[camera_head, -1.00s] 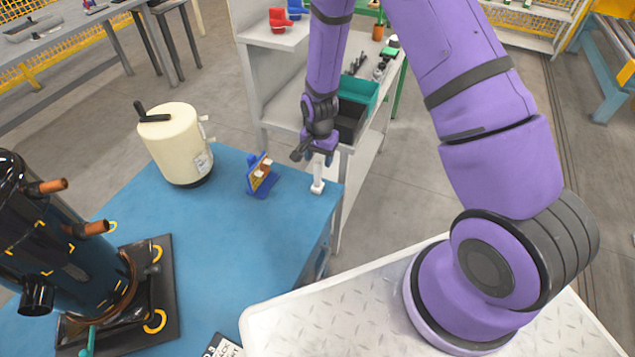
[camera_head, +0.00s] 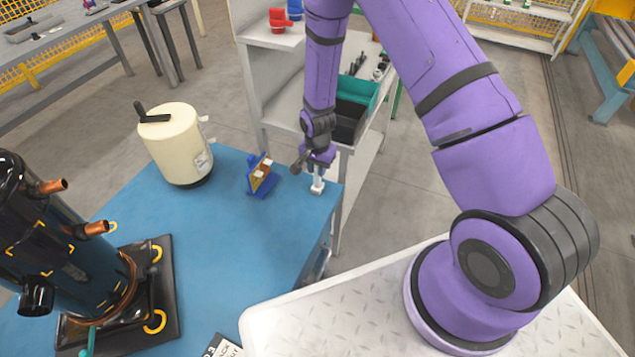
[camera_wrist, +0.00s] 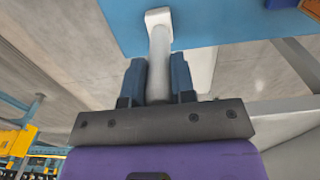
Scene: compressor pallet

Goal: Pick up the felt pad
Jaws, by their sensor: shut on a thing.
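A small white piece (camera_head: 317,186) stands near the right corner of the blue table, with a round post and a squarish end. It also shows in the wrist view (camera_wrist: 158,50). I cannot tell for sure whether it is the felt pad. My gripper (camera_head: 317,170) is above the piece, and its dark blue fingers (camera_wrist: 158,82) are shut on the post. The squarish end is at the blue table surface in the wrist view; whether it touches is unclear. A blue stand (camera_head: 262,188) with a tan face and small white parts is just left of the gripper.
The blue table (camera_head: 225,245) has free room in its middle. A cream tank (camera_head: 178,145) stands at the back left, and a black compressor (camera_head: 60,240) on a dark base at the left. A grey shelf (camera_head: 285,85) with teal and black bins stands behind my gripper.

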